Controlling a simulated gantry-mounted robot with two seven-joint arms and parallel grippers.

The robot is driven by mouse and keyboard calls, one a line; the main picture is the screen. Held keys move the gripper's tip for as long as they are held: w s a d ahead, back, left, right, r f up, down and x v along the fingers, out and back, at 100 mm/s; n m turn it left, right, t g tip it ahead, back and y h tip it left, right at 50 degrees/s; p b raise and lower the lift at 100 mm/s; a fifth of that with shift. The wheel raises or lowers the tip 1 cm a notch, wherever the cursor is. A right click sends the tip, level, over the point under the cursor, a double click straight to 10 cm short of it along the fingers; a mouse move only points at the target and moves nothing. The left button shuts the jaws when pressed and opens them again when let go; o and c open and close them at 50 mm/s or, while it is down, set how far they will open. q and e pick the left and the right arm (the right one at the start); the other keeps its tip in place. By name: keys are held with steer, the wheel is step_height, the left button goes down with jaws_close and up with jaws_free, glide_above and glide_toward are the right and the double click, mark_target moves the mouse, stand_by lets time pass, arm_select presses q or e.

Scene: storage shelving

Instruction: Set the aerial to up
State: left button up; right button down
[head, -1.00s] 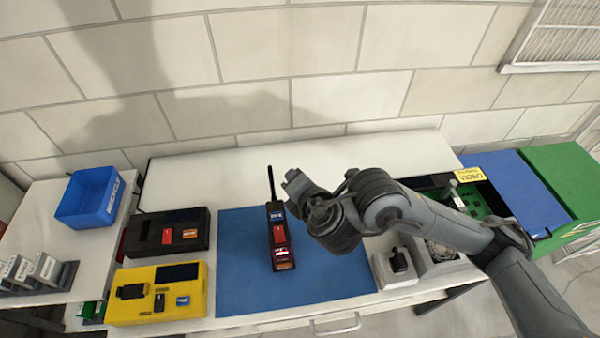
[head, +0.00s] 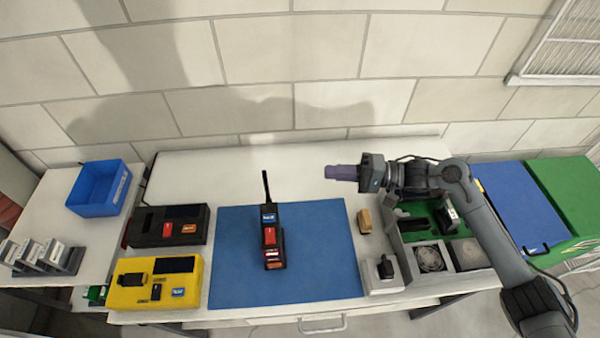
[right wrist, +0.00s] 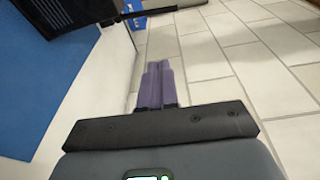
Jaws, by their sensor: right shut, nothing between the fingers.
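A dark handheld radio (head: 274,256) with a red patch is on the blue mat (head: 325,240) in the head view. Its thin black aerial (head: 267,187) points from its top end toward the wall, roughly in line with the body. In the right wrist view a dark body (right wrist: 60,14), apparently the radio, is at top left, with a black rod, apparently the aerial (right wrist: 160,12), running right. My right gripper (head: 340,172) is shut and empty, apart from the aerial and to its right. Its purple fingers (right wrist: 157,84) lie together in the wrist view. My left gripper is out of view.
A black case (head: 150,228) and a yellow case (head: 130,290) are left of the mat. A blue bin (head: 98,190) is farther left. A small white block with a black part (head: 384,278) and a compartmented tray (head: 400,250) are to the right. The mat around the radio is clear.

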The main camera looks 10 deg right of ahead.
glide_toward(267, 187)
steer(key=w+a+r, duration=0.1)
steer(key=w+a, duration=0.3)
steer(key=a, duration=0.1)
steer(key=shift+s+a+r+p, duration=0.15)
steer(key=shift+s+a+p, duration=0.2)
steer(key=shift+p, duration=0.1)
